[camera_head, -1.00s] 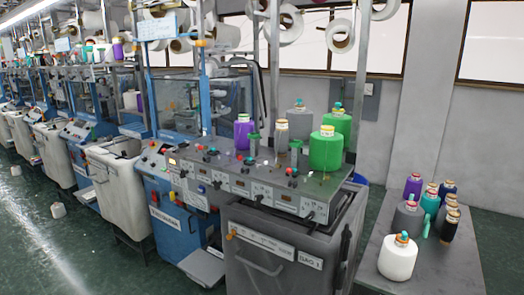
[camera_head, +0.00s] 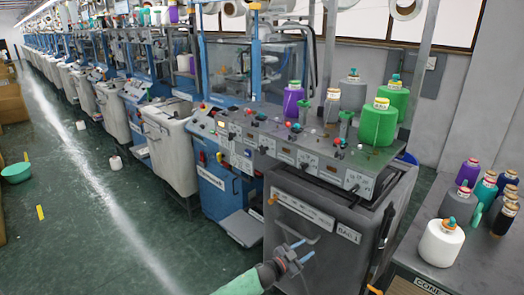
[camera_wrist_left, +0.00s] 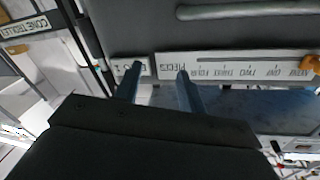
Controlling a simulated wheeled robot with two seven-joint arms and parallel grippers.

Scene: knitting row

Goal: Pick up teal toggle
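A slim teal piece (camera_head: 475,217), which may be the teal toggle, is at the right in the head view, among the yarn cones on the side table (camera_head: 425,268). Its shape is too small to be sure of. My left gripper (camera_head: 304,249) is low in front of the machine's grey bin, well left of the table. Its two fingers are apart and empty, also in the left wrist view (camera_wrist_left: 159,78). My right gripper is not in view.
The grey bin (camera_head: 320,240) with label plates stands just beyond the left gripper. Green (camera_head: 377,124) and purple cones (camera_head: 293,103) stand on the machine top above.

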